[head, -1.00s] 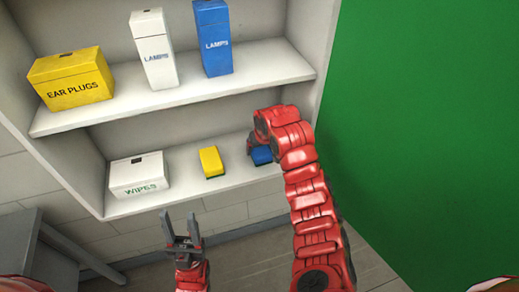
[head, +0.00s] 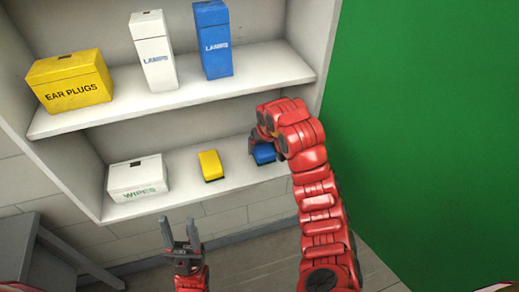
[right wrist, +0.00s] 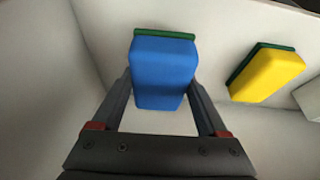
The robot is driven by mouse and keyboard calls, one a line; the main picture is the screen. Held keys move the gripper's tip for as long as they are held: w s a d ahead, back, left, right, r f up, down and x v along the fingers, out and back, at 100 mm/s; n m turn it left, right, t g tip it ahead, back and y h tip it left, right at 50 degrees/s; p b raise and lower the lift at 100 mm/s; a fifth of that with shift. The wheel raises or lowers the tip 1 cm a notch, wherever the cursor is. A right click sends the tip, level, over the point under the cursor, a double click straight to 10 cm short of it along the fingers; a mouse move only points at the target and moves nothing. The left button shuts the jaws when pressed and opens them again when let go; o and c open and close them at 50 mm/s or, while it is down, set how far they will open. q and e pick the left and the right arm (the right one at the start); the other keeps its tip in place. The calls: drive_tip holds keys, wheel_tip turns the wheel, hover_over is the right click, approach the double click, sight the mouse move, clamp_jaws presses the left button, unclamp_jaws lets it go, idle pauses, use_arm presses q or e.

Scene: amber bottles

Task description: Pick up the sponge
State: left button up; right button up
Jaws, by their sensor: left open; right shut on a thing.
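A blue sponge (head: 264,154) with a green scouring side is at the right end of the lower shelf. It also shows in the right wrist view (right wrist: 165,72), between my fingers. My right gripper (right wrist: 161,88) is shut on the blue sponge, one finger on each side. In the head view my right arm partly hides the sponge and gripper; I cannot tell whether the sponge touches the shelf. A yellow sponge (head: 210,164) with a dark green side lies to its left, also in the right wrist view (right wrist: 267,75). My left gripper (head: 179,221) is open and empty, in front of the shelves.
A white wipes box (head: 138,178) stands left on the lower shelf (head: 185,190). The upper shelf (head: 190,97) above holds a yellow ear plugs box (head: 70,83), a white lamps box (head: 154,52) and a blue lamps box (head: 213,42). A green wall (head: 430,130) is at the right.

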sight(269, 153)
drive_tip(key=s+d, duration=0.1)
drive_tip(key=s+d+p, duration=0.1)
drive_tip(key=s, duration=0.1)
drive_tip(key=shift+r, duration=0.2)
drive_tip(key=s+d+p, duration=0.5)
drive_tip(key=s+p, duration=0.2)
drive_tip(key=s, duration=0.2)
drive_tip(key=shift+s+r, duration=0.35)
drive_tip(key=shift+r, duration=0.1)
drive_tip(key=o, duration=0.8)
drive_tip(key=c, duration=0.8)
drive_tip(key=shift+f, duration=0.1)
